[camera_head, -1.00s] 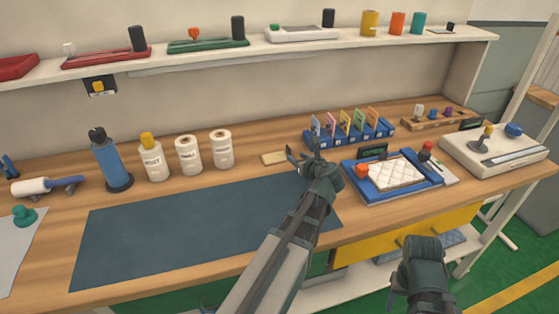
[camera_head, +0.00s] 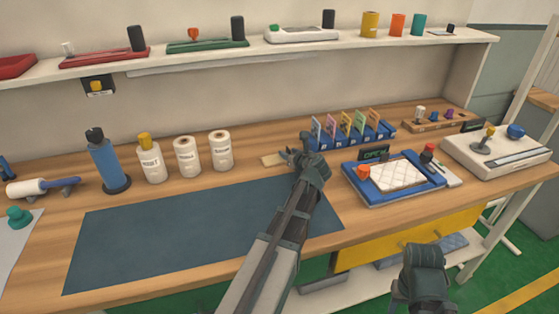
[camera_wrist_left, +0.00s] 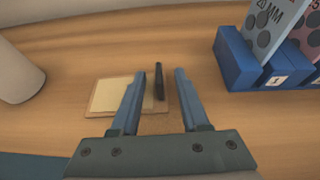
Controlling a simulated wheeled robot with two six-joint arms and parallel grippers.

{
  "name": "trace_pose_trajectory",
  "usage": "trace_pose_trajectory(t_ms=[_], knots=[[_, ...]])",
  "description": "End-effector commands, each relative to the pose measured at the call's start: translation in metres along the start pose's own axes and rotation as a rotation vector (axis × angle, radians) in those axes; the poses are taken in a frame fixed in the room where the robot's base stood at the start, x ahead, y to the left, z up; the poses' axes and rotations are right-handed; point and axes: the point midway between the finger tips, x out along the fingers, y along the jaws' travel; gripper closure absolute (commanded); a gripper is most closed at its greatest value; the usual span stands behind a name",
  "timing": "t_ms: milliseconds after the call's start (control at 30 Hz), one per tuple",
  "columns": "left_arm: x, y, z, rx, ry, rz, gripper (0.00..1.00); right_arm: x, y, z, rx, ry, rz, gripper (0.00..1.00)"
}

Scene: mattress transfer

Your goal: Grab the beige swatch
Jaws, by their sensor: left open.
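The beige swatch (camera_head: 270,161) lies flat on the wooden bench, just behind the dark blue mat. In the left wrist view the swatch (camera_wrist_left: 108,95) is a pale panel on a tan backing, with a dark upright tab (camera_wrist_left: 159,82) near its right end. My left gripper (camera_head: 286,154) is at the swatch's right end in the head view. In the left wrist view its open fingers (camera_wrist_left: 159,90) straddle the tab, with the left finger over the pale panel. Contact with the tab cannot be told. My right gripper (camera_head: 425,262) hangs before the bench, its jaws unclear.
A blue rack (camera_head: 350,138) of numbered cards stands to the right of my left gripper. A blue tray (camera_head: 392,178) with a quilted white pad is on the right.

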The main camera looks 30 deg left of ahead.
Motion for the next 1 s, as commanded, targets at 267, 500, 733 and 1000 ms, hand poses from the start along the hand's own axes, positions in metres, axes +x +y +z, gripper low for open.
trace_pose_trajectory(t_ms=[267, 500, 733, 1000], knots=[[-0.0012, 0.0001, 0.0003, 0.000, 0.000, 0.000, 0.84, -0.0007, 0.0001, 0.0001, 0.000, 0.000, 0.000, 0.50], [-0.0013, 0.0001, 0.0002, 0.000, 0.000, 0.000, 1.00, -0.0007, 0.0001, 0.0001, 0.000, 0.000, 0.000, 0.50], [-0.0013, 0.0001, 0.0002, 0.000, 0.000, 0.000, 1.00, -0.0007, 0.0001, 0.0001, 0.000, 0.000, 0.000, 0.50], [-0.0042, 0.0001, 0.0073, 0.000, 0.000, 0.000, 1.00, -0.0083, 0.0008, 0.0005, 0.000, 0.000, 0.000, 0.50]])
